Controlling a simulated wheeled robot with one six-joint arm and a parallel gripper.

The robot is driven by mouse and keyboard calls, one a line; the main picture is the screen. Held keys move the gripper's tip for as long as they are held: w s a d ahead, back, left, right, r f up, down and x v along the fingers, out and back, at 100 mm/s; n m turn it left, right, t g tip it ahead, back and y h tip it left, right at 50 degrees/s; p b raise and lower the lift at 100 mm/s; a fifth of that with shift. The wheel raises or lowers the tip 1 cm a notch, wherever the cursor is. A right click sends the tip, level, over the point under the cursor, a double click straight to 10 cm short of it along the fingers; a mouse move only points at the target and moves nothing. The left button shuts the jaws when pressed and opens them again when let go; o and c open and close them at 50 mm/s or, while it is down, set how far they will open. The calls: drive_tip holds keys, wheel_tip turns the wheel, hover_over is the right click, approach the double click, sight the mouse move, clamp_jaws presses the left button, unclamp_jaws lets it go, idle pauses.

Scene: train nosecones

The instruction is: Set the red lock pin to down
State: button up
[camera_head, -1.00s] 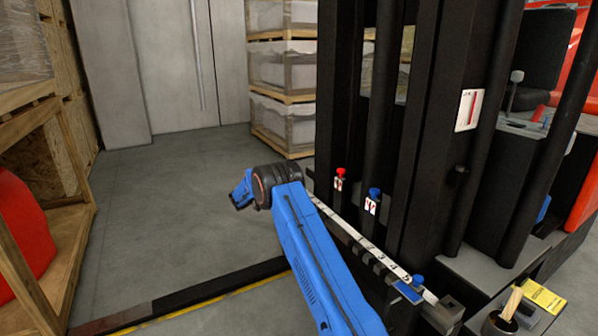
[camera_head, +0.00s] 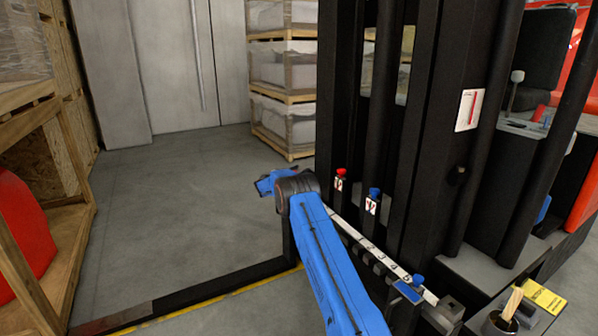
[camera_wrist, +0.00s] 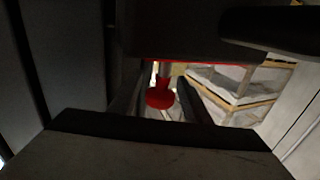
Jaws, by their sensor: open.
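The red lock pin (camera_head: 341,173) stands on the black mast of the lift, above a small white label with red marks. In the wrist view its red knob (camera_wrist: 160,94) is near the middle, between the two dark fingers and beyond them. My gripper (camera_wrist: 158,108) is open and empty, with no visible contact with the knob. In the head view my blue arm reaches up to just left of the pin; its fingers cannot be made out there. The pin's lower part is mostly hidden in the wrist view.
A blue pin (camera_head: 375,193) stands right of the red one. A numbered white scale strip (camera_head: 372,250) runs below both, close to my arm. Black mast posts rise behind the pins. Open floor (camera_head: 190,200) lies to the left, with wooden shelving (camera_head: 62,215) beyond.

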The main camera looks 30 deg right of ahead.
drive_tip(key=shift+d, duration=0.1)
clamp_jaws()
drive_tip(key=shift+f, duration=1.75)
unclamp_jaws()
drive_tip(key=shift+s+a+r, duration=0.1)
drive_tip(key=shift+s+a, duration=0.05)
drive_tip(key=shift+a, duration=0.4)
drive_tip(key=v, duration=1.6)
drive_tip(key=shift+s, duration=0.15)
drive_tip(key=shift+a, duration=0.15)
